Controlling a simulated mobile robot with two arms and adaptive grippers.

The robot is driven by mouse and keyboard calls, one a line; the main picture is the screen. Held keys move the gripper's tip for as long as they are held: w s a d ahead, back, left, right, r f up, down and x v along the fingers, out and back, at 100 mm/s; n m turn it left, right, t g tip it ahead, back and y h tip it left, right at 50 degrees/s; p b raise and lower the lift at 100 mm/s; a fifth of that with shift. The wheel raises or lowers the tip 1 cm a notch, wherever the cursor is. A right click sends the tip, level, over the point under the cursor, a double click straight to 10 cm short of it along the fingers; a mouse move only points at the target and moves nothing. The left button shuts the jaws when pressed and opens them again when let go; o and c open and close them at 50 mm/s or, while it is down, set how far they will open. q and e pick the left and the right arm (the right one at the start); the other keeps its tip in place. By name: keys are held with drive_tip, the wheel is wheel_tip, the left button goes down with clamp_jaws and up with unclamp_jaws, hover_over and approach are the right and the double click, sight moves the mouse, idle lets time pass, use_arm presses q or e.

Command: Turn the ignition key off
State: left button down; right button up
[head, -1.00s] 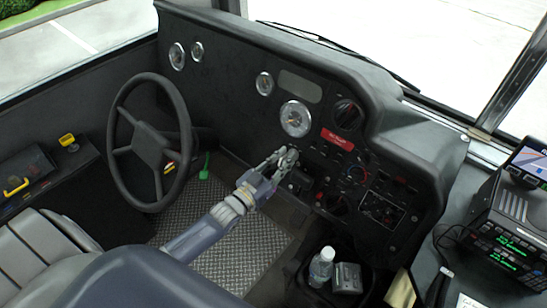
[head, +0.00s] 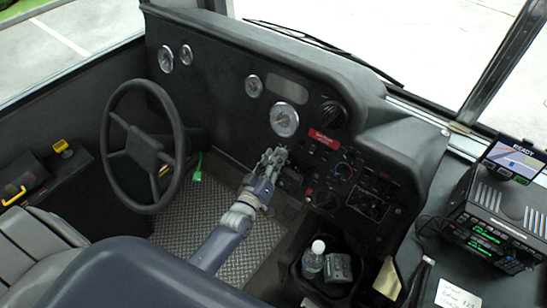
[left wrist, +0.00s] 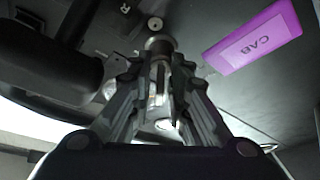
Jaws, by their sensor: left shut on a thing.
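My left gripper (head: 274,157) is at the lower dashboard, right of the steering wheel and below the large round gauge. In the left wrist view its ribbed fingers (left wrist: 158,68) are shut on a small metallic thing, which looks like the ignition key (left wrist: 157,88). The key lies between the fingers, in line with a round lock (left wrist: 159,43) on the dark panel. The fingers hide most of the key, so its turn angle is hard to tell. A purple tag marked CAB (left wrist: 252,38) is at the right. My right gripper is not in view.
The steering wheel (head: 146,146) stands left of my arm. Switches and knobs (head: 343,170) are close right of the gripper. A bottle (head: 313,260) stands below in a dark bin. A radio unit (head: 490,225) is at far right.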

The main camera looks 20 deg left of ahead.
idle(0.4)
use_arm(q)
drive_tip(key=c, duration=1.8)
unclamp_jaws()
drive_tip(key=s, duration=1.2)
drive_tip(key=shift+d, duration=0.15)
drive_tip(key=shift+f, duration=0.1)
